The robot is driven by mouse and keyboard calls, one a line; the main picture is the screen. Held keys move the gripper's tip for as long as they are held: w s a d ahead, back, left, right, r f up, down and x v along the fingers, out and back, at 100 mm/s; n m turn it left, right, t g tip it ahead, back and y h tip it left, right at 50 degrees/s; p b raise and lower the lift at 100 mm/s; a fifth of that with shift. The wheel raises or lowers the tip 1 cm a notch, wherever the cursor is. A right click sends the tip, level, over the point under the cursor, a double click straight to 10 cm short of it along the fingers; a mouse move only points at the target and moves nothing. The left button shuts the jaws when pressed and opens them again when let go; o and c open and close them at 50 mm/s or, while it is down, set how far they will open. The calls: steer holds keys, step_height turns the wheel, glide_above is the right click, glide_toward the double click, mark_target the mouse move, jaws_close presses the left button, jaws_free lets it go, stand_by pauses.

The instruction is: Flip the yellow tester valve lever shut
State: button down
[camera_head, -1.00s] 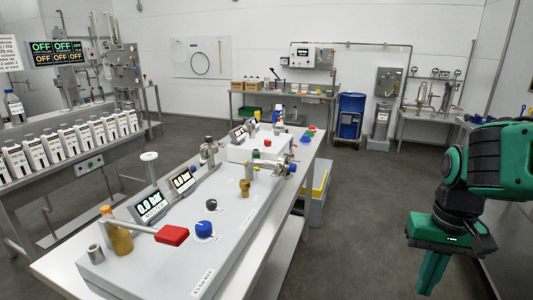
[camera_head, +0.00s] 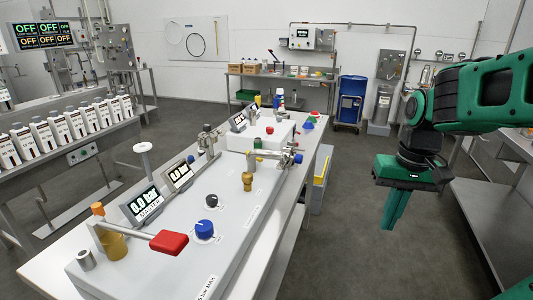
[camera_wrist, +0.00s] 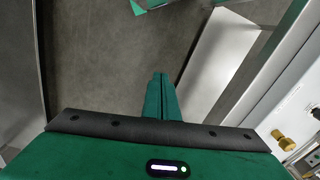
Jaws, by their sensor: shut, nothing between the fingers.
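My gripper (camera_head: 391,222) hangs at the right of the head view, fingers down, closed and empty. It is over the floor, apart from the tester bench. In the wrist view its closed fingers (camera_wrist: 161,80) point at grey floor. On the near tester box (camera_head: 225,235) a red-handled lever (camera_head: 169,242) sticks out from a brass body. The same box bears a blue knob (camera_head: 204,228), a black knob (camera_head: 212,200) and a brass fitting (camera_head: 247,181). I cannot make out a clearly yellow valve lever; a small yellow item (camera_head: 257,101) stands at the bench's far end.
A blue drum (camera_head: 352,99) is at the back. A steel table (camera_head: 490,205) is close on the right. Open floor (camera_head: 350,240) lies between bench and table. Bottles (camera_head: 60,130) line the left counter.

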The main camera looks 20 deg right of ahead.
steer(key=w+a+r+n+y, duration=0.2)
steer(key=w+n, duration=0.2)
steer(key=w, duration=0.9)
steer(key=w+a+r+n+t+y, duration=0.1)
steer(key=w+a+r+n+y, duration=0.2)
steer(key=w, duration=1.1)
steer(key=w+a+r+n+y, duration=0.2)
steer(key=w+n, duration=0.2)
steer(key=w, duration=0.9)
steer(key=x, duration=0.9)
steer(key=shift+w, duration=0.15)
steer(key=a, duration=0.1)
steer(key=s+a, duration=0.1)
steer(key=a, duration=0.1)
steer(key=shift+f, duration=0.25)
steer(key=shift+s+a, duration=0.2)
steer(key=shift+a, duration=0.3)
steer(key=shift+s+a, duration=0.7)
steer(key=shift+s, duration=0.05)
